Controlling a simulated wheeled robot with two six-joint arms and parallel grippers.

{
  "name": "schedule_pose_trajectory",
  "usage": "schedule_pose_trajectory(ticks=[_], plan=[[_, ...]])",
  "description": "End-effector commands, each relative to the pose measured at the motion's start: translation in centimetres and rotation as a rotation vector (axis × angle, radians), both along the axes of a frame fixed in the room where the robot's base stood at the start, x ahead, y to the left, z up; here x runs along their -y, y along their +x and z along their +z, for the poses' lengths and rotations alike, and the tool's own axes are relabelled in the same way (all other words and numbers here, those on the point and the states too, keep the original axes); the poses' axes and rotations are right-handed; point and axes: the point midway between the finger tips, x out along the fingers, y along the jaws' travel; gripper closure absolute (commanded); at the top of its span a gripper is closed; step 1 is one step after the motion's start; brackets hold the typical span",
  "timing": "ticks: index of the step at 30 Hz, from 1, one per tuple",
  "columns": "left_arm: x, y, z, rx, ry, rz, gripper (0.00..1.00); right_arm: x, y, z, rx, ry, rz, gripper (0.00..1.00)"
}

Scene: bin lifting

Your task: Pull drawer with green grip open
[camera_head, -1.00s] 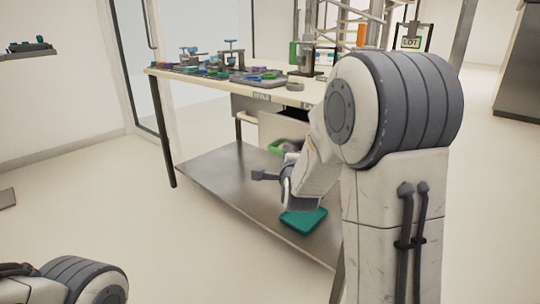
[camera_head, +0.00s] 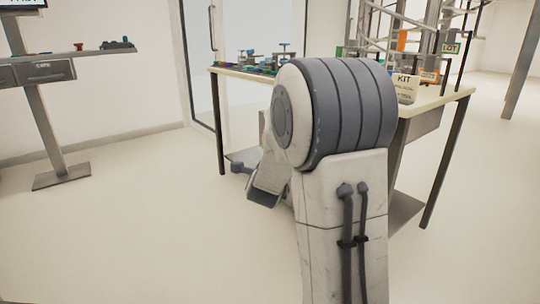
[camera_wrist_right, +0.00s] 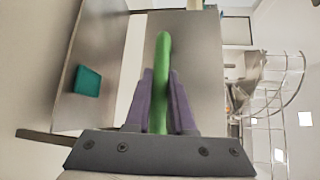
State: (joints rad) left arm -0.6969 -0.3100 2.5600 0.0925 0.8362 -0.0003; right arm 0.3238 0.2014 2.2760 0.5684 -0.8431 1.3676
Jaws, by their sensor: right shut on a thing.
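In the right wrist view, the green grip (camera_wrist_right: 163,80) runs lengthwise between the two purple fingers of my right gripper (camera_wrist_right: 161,85), which is shut on it. A grey metal panel (camera_wrist_right: 200,55), which looks like the drawer's front, lies behind the grip. How far the drawer is out cannot be told. My left gripper is not in view.
The workbench (camera_head: 440,96) stands behind my right arm, with small parts and a KIT sign (camera_head: 407,88) on top. A teal tray (camera_wrist_right: 88,80) sits on its lower shelf. A side stand (camera_head: 62,178) is at left. The floor between is clear.

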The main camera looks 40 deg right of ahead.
Motion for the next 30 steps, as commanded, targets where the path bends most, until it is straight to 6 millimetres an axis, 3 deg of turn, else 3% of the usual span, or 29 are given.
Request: schedule_pose_trajectory(ticks=[13,14,15,16,26,30], plan=[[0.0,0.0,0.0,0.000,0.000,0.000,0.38,0.3,-0.6,-0.3,-0.003,0.006,-0.020,1.00],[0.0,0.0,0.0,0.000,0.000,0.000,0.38,0.3,-0.6,-0.3,-0.003,0.006,-0.020,0.66],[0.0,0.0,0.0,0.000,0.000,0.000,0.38,0.3,-0.6,-0.2,-0.003,0.006,-0.019,0.51],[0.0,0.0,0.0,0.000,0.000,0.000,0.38,0.3,-0.5,-0.2,-0.002,0.006,-0.019,0.48],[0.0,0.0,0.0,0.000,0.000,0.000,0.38,0.0,-0.5,-0.1,-0.001,0.004,-0.013,0.48],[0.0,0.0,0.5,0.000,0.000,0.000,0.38,-1.0,-1.5,0.3,-0.001,0.003,-0.010,0.48]])
